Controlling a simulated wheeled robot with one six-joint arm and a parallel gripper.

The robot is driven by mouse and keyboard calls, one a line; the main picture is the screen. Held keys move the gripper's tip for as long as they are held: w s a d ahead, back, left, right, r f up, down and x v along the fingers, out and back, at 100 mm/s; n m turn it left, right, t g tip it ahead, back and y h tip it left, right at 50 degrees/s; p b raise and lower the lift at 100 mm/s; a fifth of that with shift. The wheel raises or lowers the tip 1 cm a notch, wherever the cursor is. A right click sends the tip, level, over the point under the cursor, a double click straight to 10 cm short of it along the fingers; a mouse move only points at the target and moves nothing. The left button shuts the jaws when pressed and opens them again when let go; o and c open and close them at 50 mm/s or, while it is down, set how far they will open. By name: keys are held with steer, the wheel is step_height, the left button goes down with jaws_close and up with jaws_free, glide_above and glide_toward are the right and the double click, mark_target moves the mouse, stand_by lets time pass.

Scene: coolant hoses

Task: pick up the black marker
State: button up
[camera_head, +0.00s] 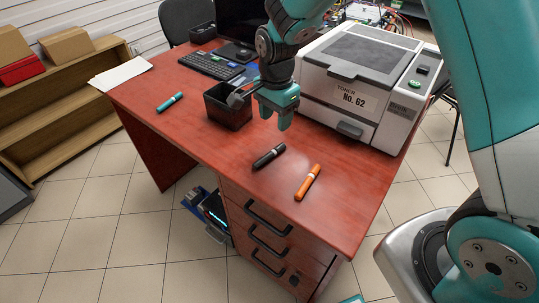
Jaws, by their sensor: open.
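The black marker (268,156) lies on the red-brown desk (190,125), near its front edge. It has a pale band near one end. My gripper (276,122) is open and empty, pointing down above the desk, a little above and to the right of the marker in the picture. The two are apart. The near jaw partly covers the far one, so the gap between them is hard to see.
An orange marker (307,183) lies right of the black one; a teal marker (169,102) lies far left. A black pen holder (228,108) stands close left of my gripper. A printer (358,85) stands behind right. A keyboard (211,65) lies at the back.

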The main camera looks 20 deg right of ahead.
mark_target(274, 150)
step_height(274, 150, down, 11)
steer(key=shift+a+f+p, duration=0.1)
steer(key=shift+f+p, duration=0.05)
steer(key=shift+p, duration=0.45)
steer(key=shift+c, duration=0.4)
jaws_close()
